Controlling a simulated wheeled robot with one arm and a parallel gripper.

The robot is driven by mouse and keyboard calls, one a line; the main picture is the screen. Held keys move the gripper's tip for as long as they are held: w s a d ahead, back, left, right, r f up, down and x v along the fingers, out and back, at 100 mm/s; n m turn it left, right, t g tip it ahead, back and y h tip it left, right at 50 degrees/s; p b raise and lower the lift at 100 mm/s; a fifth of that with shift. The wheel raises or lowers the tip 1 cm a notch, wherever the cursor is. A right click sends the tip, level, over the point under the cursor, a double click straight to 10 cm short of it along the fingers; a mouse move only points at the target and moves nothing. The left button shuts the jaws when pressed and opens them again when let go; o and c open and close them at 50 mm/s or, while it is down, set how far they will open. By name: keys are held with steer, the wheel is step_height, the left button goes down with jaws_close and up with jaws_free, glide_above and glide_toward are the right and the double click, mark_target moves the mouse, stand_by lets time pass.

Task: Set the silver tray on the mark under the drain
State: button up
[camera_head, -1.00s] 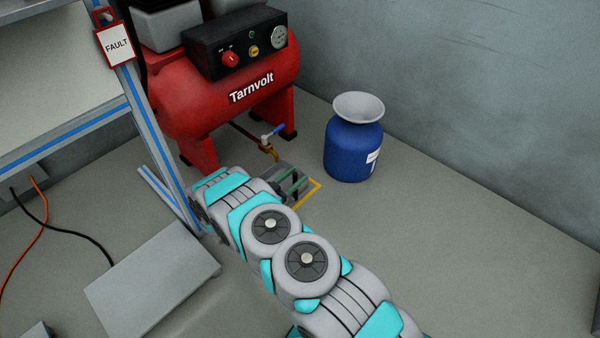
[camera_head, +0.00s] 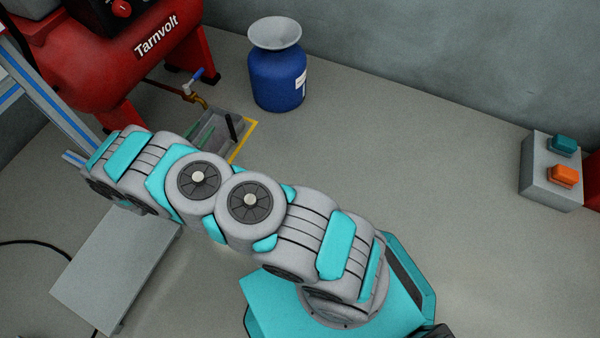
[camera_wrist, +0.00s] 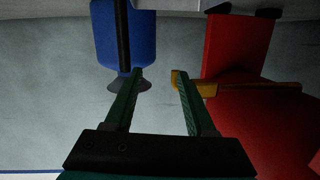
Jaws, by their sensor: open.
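The silver tray (camera_head: 237,117) lies on the floor in the head view, below the brass drain (camera_head: 200,101) with its blue handle. It sits inside the corner of the yellow mark (camera_head: 246,136); my arm hides its near part. A thin dark upright bar (camera_head: 231,127) stands at the tray; it seems to show also in the wrist view (camera_wrist: 123,35). My gripper (camera_wrist: 160,72) is open, with green fingers apart and nothing between them. Its left fingertip is close to the dark bar in the picture. The drain (camera_wrist: 240,87) shows right of the fingers.
A red compressor (camera_head: 130,65) stands behind the drain. A blue drum (camera_head: 277,80) with a grey funnel stands right of the mark. A flat grey platform (camera_head: 120,265) lies at lower left. A button box (camera_head: 545,180) is at right. The floor between drum and box is clear.

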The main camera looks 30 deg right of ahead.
steer(key=w+a+r+n+y, duration=0.3)
steer(key=w+a+r+y, duration=0.55)
steer(key=r, duration=0.35)
steer(key=s+a+r+n+g+y, duration=0.1)
steer(key=s+r+n+g+y, duration=0.4)
steer(key=s+r, duration=0.7)
steer(key=s+d+r+g, duration=0.2)
steer(key=s+d, duration=0.5)
steer(key=s, duration=0.7)
steer(key=s+d+r+n+g+h, duration=0.1)
steer(key=s+d+r+g, duration=0.2)
steer(key=s+d, duration=0.4)
steer(key=s+d+r+n+g, duration=0.1)
steer(key=s+d, duration=0.6)
steer(key=s, duration=1.5)
step_height(320, 180, up, 2)
steer(key=shift+s+g+h, duration=0.35)
steer(key=shift+g, duration=0.45)
steer(key=shift+c, duration=0.5)
steer(key=shift+d, duration=0.1)
